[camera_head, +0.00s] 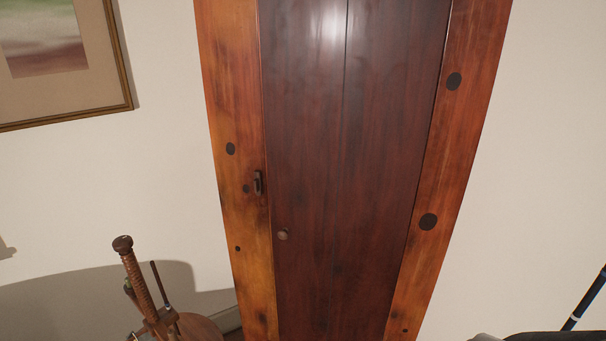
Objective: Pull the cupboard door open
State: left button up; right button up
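The tall wooden cupboard (235,120) stands against the wall in the middle of the head view, with an orange-brown frame. Its dark red-brown door (350,170) looks closed, flush with the frame. A small round knob (283,234) sits near the door's left edge. A small dark latch (258,183) is on the left frame, a little above the knob. The top and bottom of the cupboard are out of view. Neither my left nor my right gripper can be seen, and nothing touches the knob.
A wooden item with a threaded post (143,278) stands low at the left, near the cupboard. A framed picture (65,115) hangs at upper left. A dark, blue-banded rod (587,300) shows at lower right. The space before the door looks clear.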

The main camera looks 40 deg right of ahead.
aim_at(348, 89)
jog(key=z, duration=1.6)
jog(key=i+l, duration=0.2)
jog(key=i, duration=0.05)
